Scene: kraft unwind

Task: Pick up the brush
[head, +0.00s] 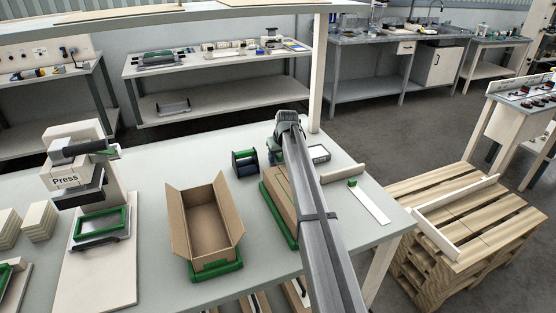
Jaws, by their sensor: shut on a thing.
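My arm reaches in from the lower right, over the workbench (342,180). My gripper (275,150) is at its far end, over the back of the bench, between a dark blue and green holder (245,163) and a small grey device (319,153). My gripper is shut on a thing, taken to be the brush. The brush itself cannot be made out, as my arm and hand cover it. The fingertips are hidden too, so whether it touches the bench cannot be told.
An open cardboard box (207,226) stands on a green-edged base left of my arm. A closed carton (280,200) lies partly under my arm. A press (80,180) stands at left, a white strip with a green block (352,182) at right. A post (318,75) rises behind.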

